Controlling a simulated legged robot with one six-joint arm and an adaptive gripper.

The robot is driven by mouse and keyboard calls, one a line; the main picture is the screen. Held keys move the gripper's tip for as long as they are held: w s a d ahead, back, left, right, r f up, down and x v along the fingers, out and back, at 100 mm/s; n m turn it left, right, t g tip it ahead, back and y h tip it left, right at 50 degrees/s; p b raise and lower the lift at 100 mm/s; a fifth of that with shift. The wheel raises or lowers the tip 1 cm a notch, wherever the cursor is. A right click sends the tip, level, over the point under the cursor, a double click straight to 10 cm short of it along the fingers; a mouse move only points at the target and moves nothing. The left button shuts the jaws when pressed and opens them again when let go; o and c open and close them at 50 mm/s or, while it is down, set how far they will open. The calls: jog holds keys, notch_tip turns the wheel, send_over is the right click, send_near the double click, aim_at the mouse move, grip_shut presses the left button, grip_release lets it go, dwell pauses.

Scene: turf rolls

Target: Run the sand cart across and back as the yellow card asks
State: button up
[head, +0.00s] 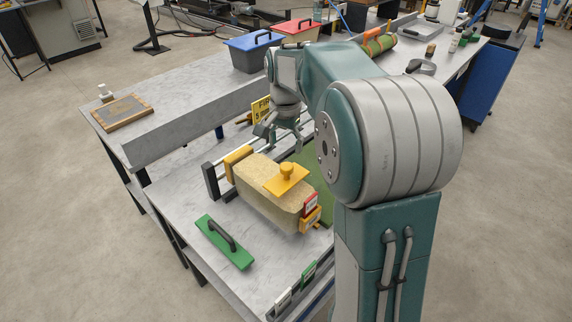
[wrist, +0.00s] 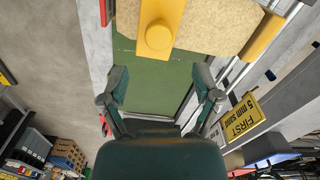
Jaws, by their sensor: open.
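The sand cart (head: 258,193) is a sand-coloured block on the bench, with a yellow plate and knob (head: 287,170) on top and yellow pieces at its ends. In the wrist view the cart's sand (wrist: 212,28) and knob (wrist: 159,36) are at the top, beyond my fingertips. Green turf (wrist: 155,82) shows below them. The yellow card (head: 261,108), partly hidden by my arm, reads "FIRST 5 mm SAND" in the wrist view (wrist: 241,118). My gripper (head: 283,143) is open and empty, behind the cart and apart from the knob. My arm hides part of the turf.
A green float (head: 223,243) with a dark handle lies in front of the cart. Small green (head: 308,272) and white (head: 283,299) tags stand at the bench's front right edge.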

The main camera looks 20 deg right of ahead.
aim_at(287, 166)
jog(key=f, duration=0.8)
jog(key=shift+d+f, duration=0.2)
jog(key=shift+d, duration=0.05)
jog(key=shift+a, duration=0.25)
jog(key=shift+c, duration=0.3)
jog(key=c, duration=1.1)
jog(key=shift+d, duration=0.1)
grip_shut()
